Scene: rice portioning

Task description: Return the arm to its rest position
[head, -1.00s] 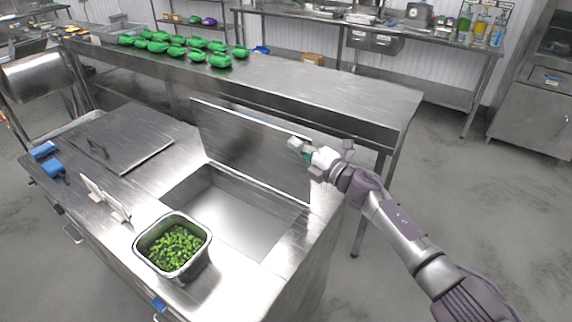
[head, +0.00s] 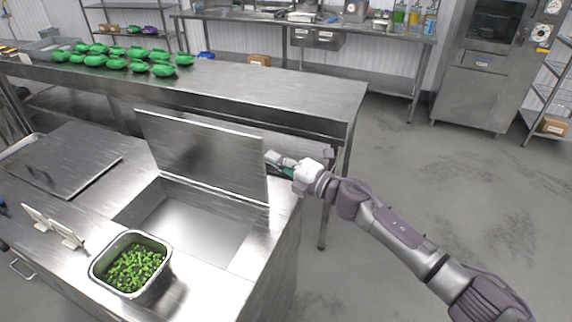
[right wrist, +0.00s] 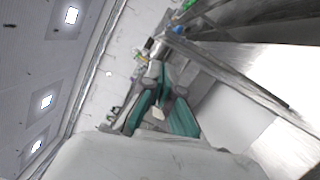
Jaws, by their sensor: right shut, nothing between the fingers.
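My right arm reaches in from the lower right in the head view. Its gripper (head: 277,164) is by the right end of the raised steel lid (head: 205,152), and I cannot tell whether they touch. In the right wrist view the gripper (right wrist: 160,76) shows green-padded fingers that are shut with nothing between them. My left gripper is not in view.
An open steel well (head: 185,222) lies below the raised lid. A steel pan of green pieces (head: 160,262) stands at its near left corner. A long table (head: 290,88) behind carries several green bundles (head: 115,63). The floor (head: 440,180) at the right is clear.

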